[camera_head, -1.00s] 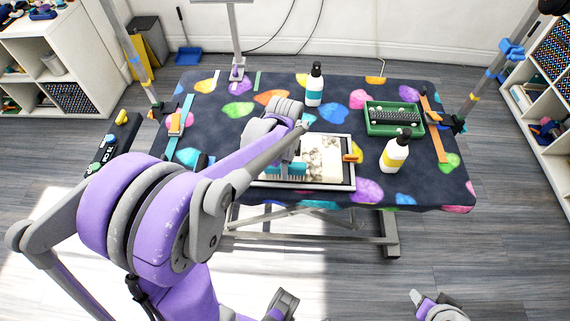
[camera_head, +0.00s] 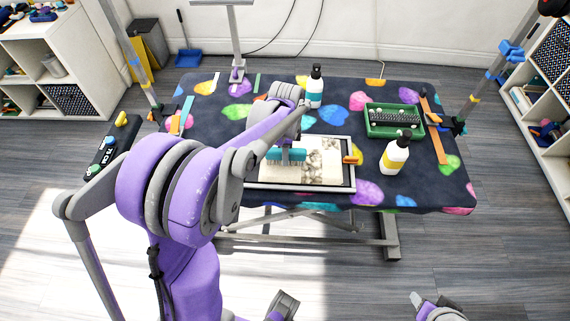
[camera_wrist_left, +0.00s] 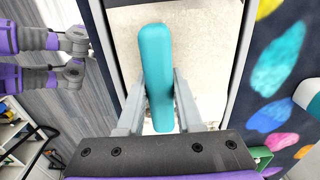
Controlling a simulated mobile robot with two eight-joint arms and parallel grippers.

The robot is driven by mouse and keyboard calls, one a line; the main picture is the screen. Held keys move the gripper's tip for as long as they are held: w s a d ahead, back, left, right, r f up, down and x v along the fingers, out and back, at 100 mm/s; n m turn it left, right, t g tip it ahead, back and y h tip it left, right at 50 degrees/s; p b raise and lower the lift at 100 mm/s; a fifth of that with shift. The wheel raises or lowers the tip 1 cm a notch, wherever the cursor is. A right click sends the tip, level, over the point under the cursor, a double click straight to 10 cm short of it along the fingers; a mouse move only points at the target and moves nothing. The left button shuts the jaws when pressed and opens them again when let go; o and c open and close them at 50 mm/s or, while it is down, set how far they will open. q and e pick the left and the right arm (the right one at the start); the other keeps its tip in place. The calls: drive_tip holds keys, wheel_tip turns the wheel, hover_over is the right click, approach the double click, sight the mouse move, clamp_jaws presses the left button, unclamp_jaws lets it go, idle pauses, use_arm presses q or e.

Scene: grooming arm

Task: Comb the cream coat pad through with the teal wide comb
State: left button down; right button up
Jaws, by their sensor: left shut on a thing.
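The teal wide comb (camera_head: 287,154) is in my left gripper (camera_head: 286,145), which is shut on it. It lies crosswise over the left part of the cream coat pad (camera_head: 318,174), teeth down; I cannot tell whether the teeth touch the coat. The pad lies in a pale-rimmed frame at the table's front and has darker mottled patches toward its back right. In the left wrist view the comb's back (camera_wrist_left: 157,75) sits between the two grey fingers (camera_wrist_left: 159,105), above the cream pad (camera_wrist_left: 205,50).
A white pump bottle with a yellow label (camera_head: 395,156) stands right of the pad; another with a teal label (camera_head: 315,88) stands behind it. A green tray (camera_head: 372,130) holds a black brush. An orange clip (camera_head: 353,158) sits at the frame's right edge.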

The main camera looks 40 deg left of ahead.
use_arm(q)
drive_tip(key=shift+w+a, duration=0.35)
drive_tip(key=shift+w, duration=0.25)
drive_tip(key=shift+w+a, duration=0.35)
drive_tip(key=shift+w, duration=0.2)
drive_tip(key=w+a, duration=0.1)
drive_tip(key=w, duration=0.1)
drive_tip(key=w+a, duration=0.1)
drive_tip(key=w, duration=0.1)
drive_tip(key=w+a, duration=0.2)
drive_tip(key=w, duration=0.1)
drive_tip(key=shift+a+p, duration=0.1)
drive_tip(key=shift+p, duration=0.3)
drive_tip(key=w+d, duration=0.1)
drive_tip(key=d, duration=0.1)
drive_tip(key=w+d, duration=0.2)
drive_tip(key=d, duration=0.1)
drive_tip(key=w+d, duration=0.2)
drive_tip(key=d, duration=0.1)
drive_tip(key=shift+d+p, duration=0.2)
drive_tip(key=shift+p, duration=0.1)
